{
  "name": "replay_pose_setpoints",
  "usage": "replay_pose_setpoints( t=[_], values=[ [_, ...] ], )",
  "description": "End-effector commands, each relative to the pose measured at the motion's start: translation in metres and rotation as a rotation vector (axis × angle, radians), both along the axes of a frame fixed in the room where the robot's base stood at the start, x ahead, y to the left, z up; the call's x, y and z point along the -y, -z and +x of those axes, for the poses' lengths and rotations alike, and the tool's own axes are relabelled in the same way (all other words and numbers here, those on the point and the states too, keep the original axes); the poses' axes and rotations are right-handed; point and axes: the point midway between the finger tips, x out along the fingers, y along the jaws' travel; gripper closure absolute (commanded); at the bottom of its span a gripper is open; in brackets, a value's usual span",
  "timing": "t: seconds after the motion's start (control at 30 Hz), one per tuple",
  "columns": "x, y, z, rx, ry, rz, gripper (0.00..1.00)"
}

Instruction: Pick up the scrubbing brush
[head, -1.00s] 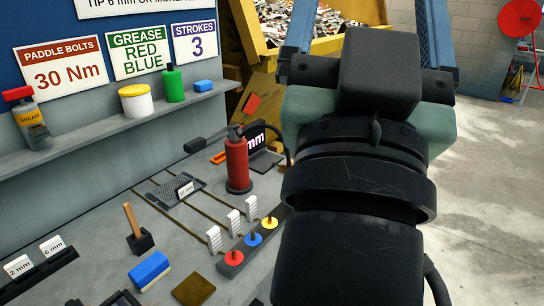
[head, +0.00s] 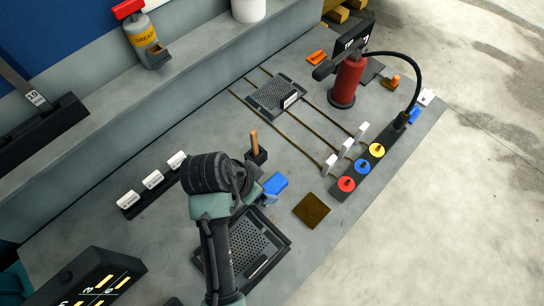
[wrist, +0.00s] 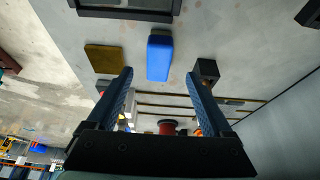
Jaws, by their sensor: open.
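I cannot tell the height left between the fingertips and the block. In the head view my wrist hides most of the gripper.
A wooden handle stands in a black holder (head: 257,157) beside the block. A brown square pad (head: 312,211) lies to its right, a black-framed tray (head: 284,239) below. A red extinguisher-like bottle (head: 347,82) and a row of coloured knobs (head: 362,167) stand farther right.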

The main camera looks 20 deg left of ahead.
Motion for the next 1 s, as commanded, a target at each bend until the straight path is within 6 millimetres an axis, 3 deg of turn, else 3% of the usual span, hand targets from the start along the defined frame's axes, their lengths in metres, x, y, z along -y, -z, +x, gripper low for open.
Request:
replay_pose_setpoints(
  t=[0.7,1.0],
  values=[
    [0.014,0.062,0.033,0.002,-0.002,0.002,0.15],
    [0.015,0.069,0.035,0.003,-0.002,0.004,0.15]
  ],
)
